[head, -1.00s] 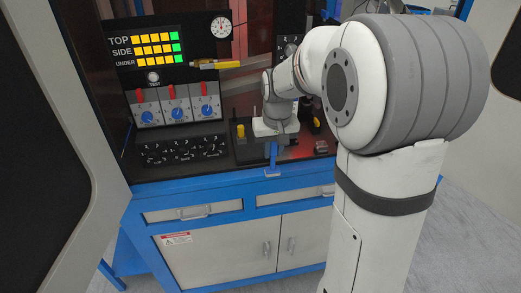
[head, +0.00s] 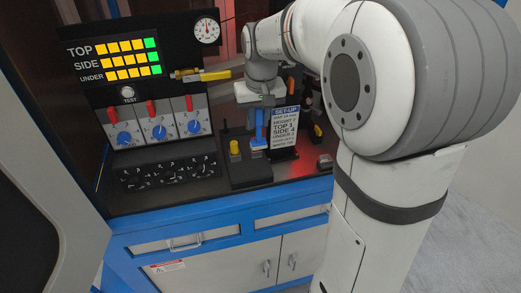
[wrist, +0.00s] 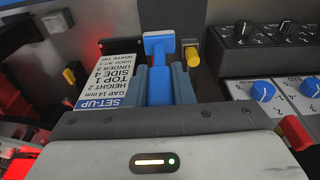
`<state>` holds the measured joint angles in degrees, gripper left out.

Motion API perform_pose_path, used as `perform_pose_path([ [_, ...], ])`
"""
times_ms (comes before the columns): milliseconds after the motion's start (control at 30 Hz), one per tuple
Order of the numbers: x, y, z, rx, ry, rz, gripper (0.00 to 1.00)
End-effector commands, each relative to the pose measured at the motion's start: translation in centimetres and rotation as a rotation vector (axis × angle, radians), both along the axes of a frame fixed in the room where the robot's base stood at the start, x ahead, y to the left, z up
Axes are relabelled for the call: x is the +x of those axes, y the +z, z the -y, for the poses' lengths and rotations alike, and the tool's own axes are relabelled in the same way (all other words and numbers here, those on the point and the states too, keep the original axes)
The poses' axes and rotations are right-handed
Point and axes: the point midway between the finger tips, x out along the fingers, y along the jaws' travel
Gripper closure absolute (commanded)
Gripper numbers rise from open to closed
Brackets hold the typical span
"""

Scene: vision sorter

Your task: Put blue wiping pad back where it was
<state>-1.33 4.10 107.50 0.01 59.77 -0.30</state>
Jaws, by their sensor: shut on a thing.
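The blue wiping pad (wrist: 158,40) is held by its blue handle between the two grey fingers of my gripper (wrist: 161,80) in the wrist view. In the head view the blue wiping pad (head: 259,143) points down from my gripper (head: 260,104), with its flat end low. It is over or at the black block just right of the yellow knob (head: 235,147). I cannot tell whether its end touches the block. The fingers are partly hidden in the head view.
A set-up card (head: 284,127) stands close to the right of the pad. To the left are the panel with red levers and blue dials (head: 158,131) and a row of black knobs (head: 170,172). A yellow-tipped probe (head: 215,75) is behind. The bench's blue front edge (head: 220,195) is nearer me.

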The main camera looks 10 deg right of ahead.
Motion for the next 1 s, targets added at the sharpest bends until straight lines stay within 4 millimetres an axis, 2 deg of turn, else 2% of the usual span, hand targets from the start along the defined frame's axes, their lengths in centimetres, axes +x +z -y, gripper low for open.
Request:
perform_pose_path([
  [133,-0.1,-2.9,0.4,0.0,-0.009,-0.005,1.0],
  [533,0.0,-7.6,1.0,0.0,-0.021,-0.004,1.0],
  [967,0.0,-8.6,1.1,0.0,-0.024,-0.001,1.0],
  [1000,0.0,-8.5,1.1,0.0,-0.024,-0.001,0.76],
])
